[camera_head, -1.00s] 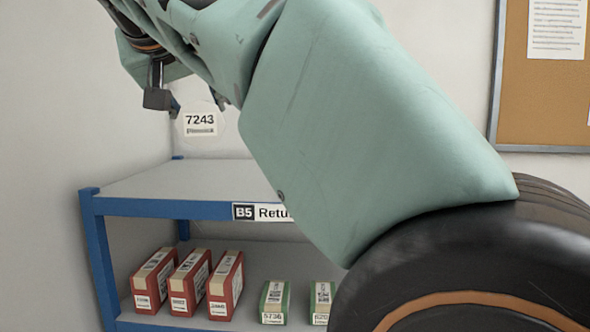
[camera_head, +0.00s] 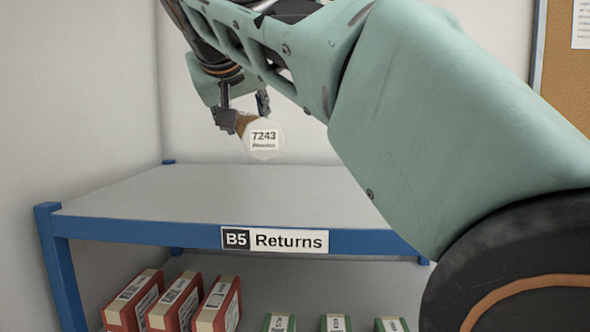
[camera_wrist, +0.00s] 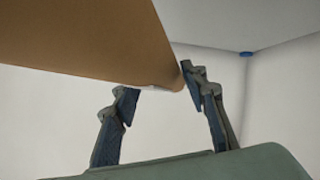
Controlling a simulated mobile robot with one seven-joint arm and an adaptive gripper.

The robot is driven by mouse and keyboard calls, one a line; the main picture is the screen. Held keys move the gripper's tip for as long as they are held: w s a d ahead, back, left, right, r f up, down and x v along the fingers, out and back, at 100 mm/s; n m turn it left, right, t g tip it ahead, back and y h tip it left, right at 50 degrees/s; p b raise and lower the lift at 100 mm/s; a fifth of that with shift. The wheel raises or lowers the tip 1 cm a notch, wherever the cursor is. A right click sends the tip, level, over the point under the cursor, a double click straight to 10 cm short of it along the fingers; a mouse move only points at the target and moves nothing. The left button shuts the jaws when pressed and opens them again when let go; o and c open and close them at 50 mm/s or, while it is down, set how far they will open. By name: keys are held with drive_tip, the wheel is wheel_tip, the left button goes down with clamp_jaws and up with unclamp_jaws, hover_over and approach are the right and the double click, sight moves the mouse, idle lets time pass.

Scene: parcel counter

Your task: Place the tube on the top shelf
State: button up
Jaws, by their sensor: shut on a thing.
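The tube (camera_head: 264,138) shows its pale round end cap with the label 7243 toward the head camera. Part of its brown side shows by the fingers. My gripper (camera_head: 245,112) is shut on the tube and holds it in the air above the top shelf (camera_head: 150,206), with a visible gap below. In the wrist view, the brown tube (camera_wrist: 85,40) fills the upper left and reaches between the two fingers of my gripper (camera_wrist: 160,92). The top shelf is grey with a blue frame, and its visible surface is bare. My arm hides its right part.
The shelf's front edge carries a "B5 Returns" sign (camera_head: 275,239). On the lower shelf stand several red boxes (camera_head: 175,302) at left and green boxes (camera_head: 335,323) to their right. White walls stand behind and at left. A cork board (camera_head: 560,75) hangs at upper right.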

drive_tip(key=w+d+f, duration=0.1)
drive_tip(key=f, duration=0.1)
drive_tip(key=w+d+f, duration=0.3)
drive_tip(key=f, duration=0.1)
drive_tip(key=shift+w+d, duration=0.15)
drive_tip(key=shift+d, duration=0.05)
drive_tip(key=shift+w+d+f+b, duration=0.1)
drive_tip(key=shift+f+b, duration=0.25)
drive_tip(key=shift+f, duration=1.45)
drive_tip(key=o, duration=1.4)
drive_tip(key=shift+o, duration=0.2)
drive_tip(key=shift+r, duration=0.1)
